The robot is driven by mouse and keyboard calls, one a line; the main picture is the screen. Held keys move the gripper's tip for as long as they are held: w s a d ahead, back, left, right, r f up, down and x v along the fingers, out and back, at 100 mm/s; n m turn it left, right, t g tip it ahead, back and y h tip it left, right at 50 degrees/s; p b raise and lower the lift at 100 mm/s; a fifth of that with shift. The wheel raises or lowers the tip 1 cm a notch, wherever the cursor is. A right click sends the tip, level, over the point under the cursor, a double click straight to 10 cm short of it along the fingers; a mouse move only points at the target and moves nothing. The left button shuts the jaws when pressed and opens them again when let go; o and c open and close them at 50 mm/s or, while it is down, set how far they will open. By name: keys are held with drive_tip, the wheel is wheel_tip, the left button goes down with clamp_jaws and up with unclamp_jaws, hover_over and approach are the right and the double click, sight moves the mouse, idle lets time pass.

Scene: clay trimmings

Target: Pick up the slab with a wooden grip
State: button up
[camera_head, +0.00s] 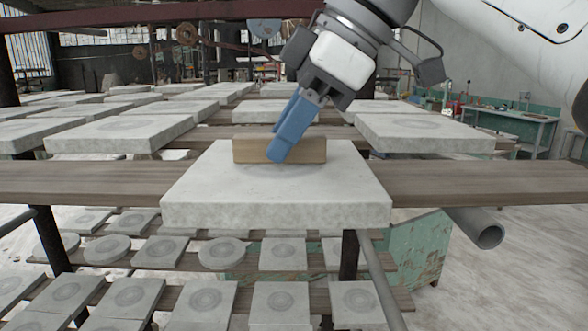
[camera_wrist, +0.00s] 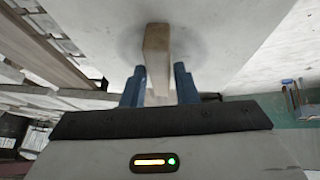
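The slab with a wooden grip (camera_head: 275,212) is a pale grey square slab resting on a wooden plank at the front of the rack. Its wooden grip (camera_head: 309,150) is a brown bar standing on the slab's top, over a faint ring mark. The slab (camera_wrist: 235,30) and grip (camera_wrist: 157,45) also show in the wrist view. My gripper (camera_head: 281,150) is tilted above the slab, with one blue finger in front of the bar. In the wrist view my gripper (camera_wrist: 160,68) has a finger on each side of the bar, with a narrow gap showing at the right finger.
Other grey slabs (camera_head: 424,134) and (camera_head: 118,134) lie close behind on both sides. The plank (camera_head: 480,182) runs bare to left and right. Lower shelves hold several small tiles (camera_head: 283,254). A grey pipe (camera_head: 476,228) and a green metal box (camera_head: 418,249) are below right.

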clamp_jaws()
drive_tip(key=shift+r, duration=0.1)
